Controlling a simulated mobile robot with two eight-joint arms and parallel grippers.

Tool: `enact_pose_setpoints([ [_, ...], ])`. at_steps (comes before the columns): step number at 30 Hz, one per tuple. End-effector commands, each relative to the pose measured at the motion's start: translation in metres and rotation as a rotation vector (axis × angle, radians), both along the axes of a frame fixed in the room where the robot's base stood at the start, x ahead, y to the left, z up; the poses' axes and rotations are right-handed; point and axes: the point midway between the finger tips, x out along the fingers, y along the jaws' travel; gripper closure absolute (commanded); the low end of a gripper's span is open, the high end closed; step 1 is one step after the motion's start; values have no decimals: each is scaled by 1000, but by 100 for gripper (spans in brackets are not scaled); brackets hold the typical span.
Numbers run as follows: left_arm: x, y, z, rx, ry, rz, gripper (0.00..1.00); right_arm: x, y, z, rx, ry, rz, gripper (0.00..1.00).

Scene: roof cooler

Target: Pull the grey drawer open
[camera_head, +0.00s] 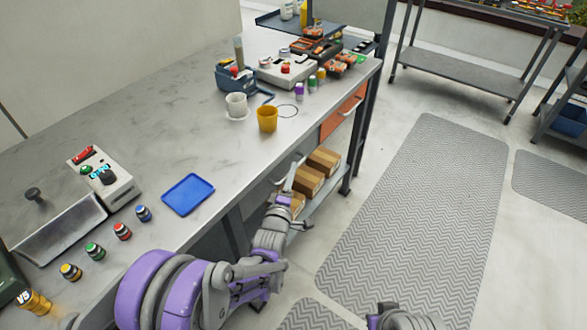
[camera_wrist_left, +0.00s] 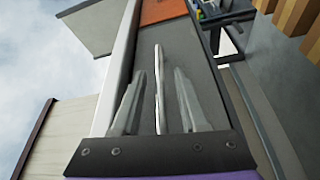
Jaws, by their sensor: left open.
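The grey drawer (camera_head: 309,146) sits under the worktop, left of the orange drawer, partly hidden by my left gripper in the head view. Its grey front (camera_wrist_left: 174,48) fills the middle of the left wrist view and looks closed. A pale bar handle (camera_wrist_left: 158,85) stands lengthwise on it. My left gripper (camera_head: 292,172) is at this front. In the left wrist view, its fingers (camera_wrist_left: 158,76) are open, one on each side of the handle, with visible gaps. My right gripper does not show.
The orange drawer (camera_head: 342,113) is beside the grey one. Cardboard boxes (camera_head: 308,181) stand on a low shelf beneath. The worktop (camera_head: 160,115) holds a blue tray (camera_head: 188,194), a yellow cup (camera_head: 267,119) and several small jars. Matted floor (camera_head: 420,200) to the right is clear.

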Motion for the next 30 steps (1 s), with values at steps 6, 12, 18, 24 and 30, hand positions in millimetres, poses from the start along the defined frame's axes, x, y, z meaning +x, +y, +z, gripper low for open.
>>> enact_pose_setpoints([
  [6,22,-5,1,1,1,0,56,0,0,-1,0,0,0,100],
  [12,25,-6,2,1,1,0,56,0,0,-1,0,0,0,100],
  [18,25,-6,2,1,1,0,69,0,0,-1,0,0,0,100],
  [24,25,-6,2,1,1,0,100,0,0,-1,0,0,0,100],
  [30,25,-6,2,1,1,0,100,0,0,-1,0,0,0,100],
])
